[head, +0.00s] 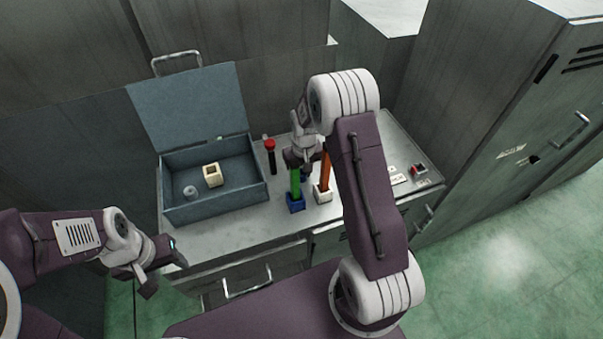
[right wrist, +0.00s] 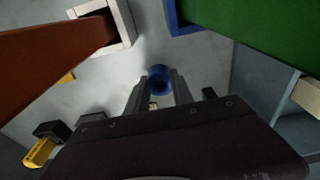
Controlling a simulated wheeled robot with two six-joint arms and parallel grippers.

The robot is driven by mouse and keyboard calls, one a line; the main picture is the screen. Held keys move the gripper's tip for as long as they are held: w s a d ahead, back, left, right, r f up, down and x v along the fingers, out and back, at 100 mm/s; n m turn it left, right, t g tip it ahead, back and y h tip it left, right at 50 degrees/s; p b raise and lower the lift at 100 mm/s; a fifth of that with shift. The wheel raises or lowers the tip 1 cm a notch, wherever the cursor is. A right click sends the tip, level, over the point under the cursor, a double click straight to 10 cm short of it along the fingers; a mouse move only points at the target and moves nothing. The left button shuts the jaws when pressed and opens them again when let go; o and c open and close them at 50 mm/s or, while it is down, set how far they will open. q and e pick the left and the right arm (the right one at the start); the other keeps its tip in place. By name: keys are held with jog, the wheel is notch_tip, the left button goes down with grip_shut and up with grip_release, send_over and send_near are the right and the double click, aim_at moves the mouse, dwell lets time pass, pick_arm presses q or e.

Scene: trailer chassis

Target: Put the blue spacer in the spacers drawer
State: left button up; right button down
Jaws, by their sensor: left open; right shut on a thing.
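The blue spacer (right wrist: 157,78) is a small blue ring between the fingertips of my right gripper (right wrist: 156,92) in the right wrist view. In the head view my right gripper (head: 301,160) points down over the worktop, just behind a green bar and an orange bar, and largely hides the spacer. My left gripper (head: 150,274) is open and empty in front of the worktop's left end. Drawer fronts with handles show below the worktop: one at the left (head: 247,285), one at the right (head: 421,217). I cannot read which is the spacers drawer.
The green bar (head: 295,182) stands in a blue holder (head: 296,206), the orange bar (head: 325,172) in a white holder (head: 322,197). An open grey-blue box (head: 215,208) holds a cream block (head: 212,175) and a grey round part (head: 190,192). A red-topped black tool (head: 271,158) stands behind.

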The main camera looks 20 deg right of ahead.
jog(key=shift+w+f, duration=0.1)
jog(key=shift+f, duration=0.6)
jog(key=c, duration=1.1)
grip_release()
jog(key=shift+r, duration=0.1)
jog(key=shift+o, duration=0.4)
notch_tip(320, 180, up, 12)
jog(key=s, duration=0.1)
jog(key=shift+s, duration=0.25)
